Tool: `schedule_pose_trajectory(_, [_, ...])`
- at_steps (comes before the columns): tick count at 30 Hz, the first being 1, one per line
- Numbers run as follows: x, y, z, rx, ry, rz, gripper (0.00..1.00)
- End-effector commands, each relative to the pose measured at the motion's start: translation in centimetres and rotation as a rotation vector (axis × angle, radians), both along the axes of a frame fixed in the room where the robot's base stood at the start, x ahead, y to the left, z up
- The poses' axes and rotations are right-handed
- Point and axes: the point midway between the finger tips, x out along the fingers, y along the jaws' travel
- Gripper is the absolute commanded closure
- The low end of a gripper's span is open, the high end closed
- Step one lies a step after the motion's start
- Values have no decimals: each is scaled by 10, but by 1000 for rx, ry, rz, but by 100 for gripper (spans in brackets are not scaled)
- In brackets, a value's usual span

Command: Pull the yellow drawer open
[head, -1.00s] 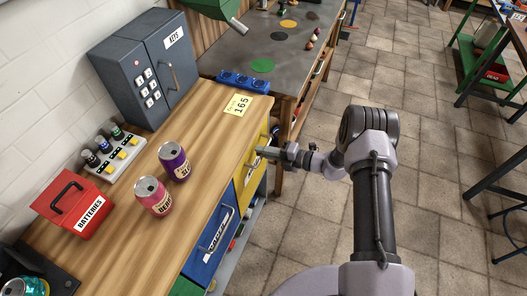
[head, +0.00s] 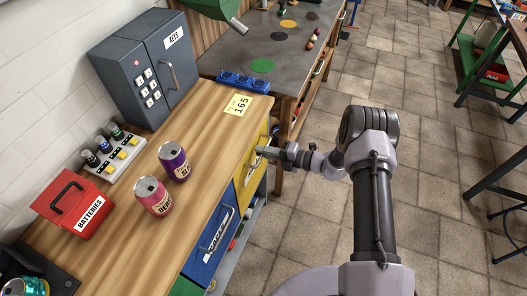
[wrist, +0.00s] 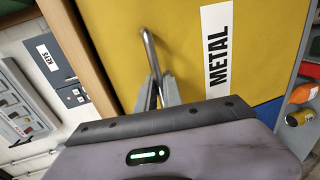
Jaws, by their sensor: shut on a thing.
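The yellow drawer (head: 250,163) is at the right end of the workbench's front, under the wooden top. In the wrist view its yellow front (wrist: 190,50) fills the middle and carries a white label reading METAL. Its metal bar handle (wrist: 149,52) stands out from the front. My gripper (head: 262,152) is at the drawer front in the head view. In the wrist view my gripper (wrist: 158,92) has its fingers closed around the handle's bar. The drawer looks about level with the bench front; a small gap is hard to judge.
A blue drawer (head: 208,245) sits beside the yellow one. On the wooden top (head: 215,125) stand two cans (head: 174,162), a red batteries box (head: 75,205) and a grey key cabinet (head: 148,70). The tiled floor (head: 300,225) in front of the bench is clear around my arm.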

Motion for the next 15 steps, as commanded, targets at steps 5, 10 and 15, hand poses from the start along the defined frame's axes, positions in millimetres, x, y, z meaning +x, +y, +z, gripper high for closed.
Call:
schedule_pose_trajectory(5, [0, 0, 0, 0, 0, 1, 100])
schedule_pose_trajectory(10, [-3, -7, 0, -1, 1, 0, 100])
schedule_pose_trajectory(15, [-13, -36, 0, 0, 2, -3, 100])
